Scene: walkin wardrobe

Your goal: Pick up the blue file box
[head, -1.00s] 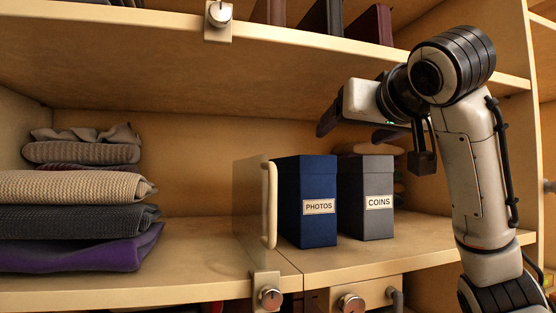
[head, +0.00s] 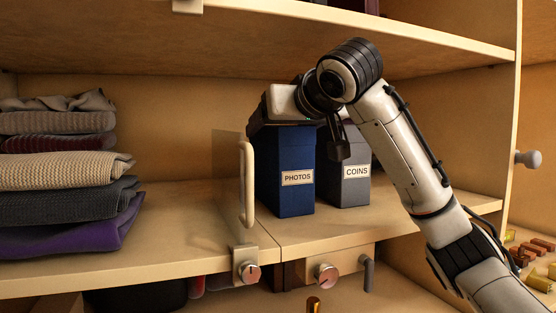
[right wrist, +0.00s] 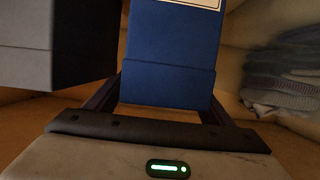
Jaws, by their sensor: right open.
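The blue file box (head: 284,183) labelled PHOTOS stands upright on the middle shelf, just right of a divider with a pale handle. My right gripper (head: 284,124) is at the top of this box, and my wrist hides part of its upper end. In the right wrist view the blue box (right wrist: 170,55) lies between my right gripper's two spread fingers (right wrist: 160,100). The fingers look apart from its sides. My left gripper is in neither view.
A grey file box (head: 344,185) labelled COINS stands close to the right of the blue one. A divider (head: 228,190) with a handle (head: 247,185) is close on the left. Folded clothes (head: 65,180) are stacked farther left. A shelf board (head: 400,38) runs above my wrist.

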